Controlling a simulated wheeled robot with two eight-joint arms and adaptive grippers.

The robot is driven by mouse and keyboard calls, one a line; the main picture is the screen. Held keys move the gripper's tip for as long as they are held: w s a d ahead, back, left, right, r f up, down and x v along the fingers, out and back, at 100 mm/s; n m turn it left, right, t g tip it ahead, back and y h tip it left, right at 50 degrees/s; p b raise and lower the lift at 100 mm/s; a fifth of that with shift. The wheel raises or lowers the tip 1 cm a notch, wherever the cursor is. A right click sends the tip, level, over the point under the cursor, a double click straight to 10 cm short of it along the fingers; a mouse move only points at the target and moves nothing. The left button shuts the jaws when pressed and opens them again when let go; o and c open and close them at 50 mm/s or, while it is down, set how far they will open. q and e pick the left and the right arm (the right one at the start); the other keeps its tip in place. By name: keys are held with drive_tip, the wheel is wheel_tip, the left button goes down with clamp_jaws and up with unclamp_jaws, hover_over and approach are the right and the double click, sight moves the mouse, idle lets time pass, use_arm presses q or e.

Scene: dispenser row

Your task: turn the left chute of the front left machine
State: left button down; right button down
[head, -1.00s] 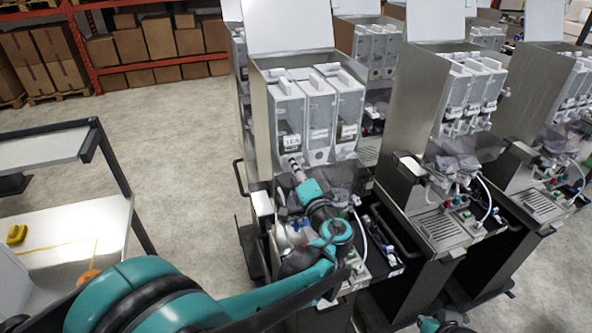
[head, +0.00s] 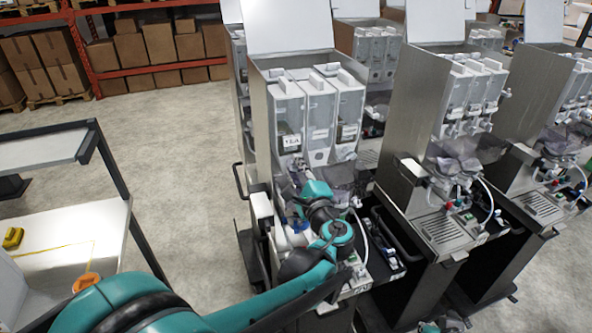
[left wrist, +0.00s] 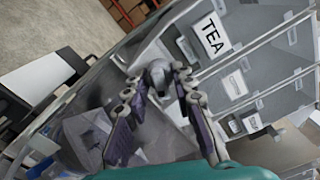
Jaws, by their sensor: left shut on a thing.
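The front left machine (head: 259,110) is a steel cabinet with its lid up and clear canisters inside. Its left canister (head: 288,118) carries a TEA label, which also shows in the wrist view (left wrist: 212,37). The left chute (left wrist: 158,74) is a small grey spout below that canister, seen between my fingers in the wrist view. My left gripper (head: 298,172) is at the chute, with its two dark jointed fingers shut on it from both sides. In the head view the gripper and wrist mostly hide the chute. Only a bit of my right arm shows at the bottom edge.
More dispensers (head: 418,120) stand close on the right and behind. Clear plastic parts (head: 338,178) and a white hose (head: 360,235) are close to my left wrist. A cart (head: 75,225) stands at the left. Open floor (head: 180,150) lies between the cart and the machine.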

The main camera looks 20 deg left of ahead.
use_arm(q)
drive_tip(key=shift+f+m, duration=0.1)
drive_tip(key=shift+m, duration=0.5)
drive_tip(key=c, duration=1.6)
unclamp_jaws()
drive_tip(key=v, duration=1.2)
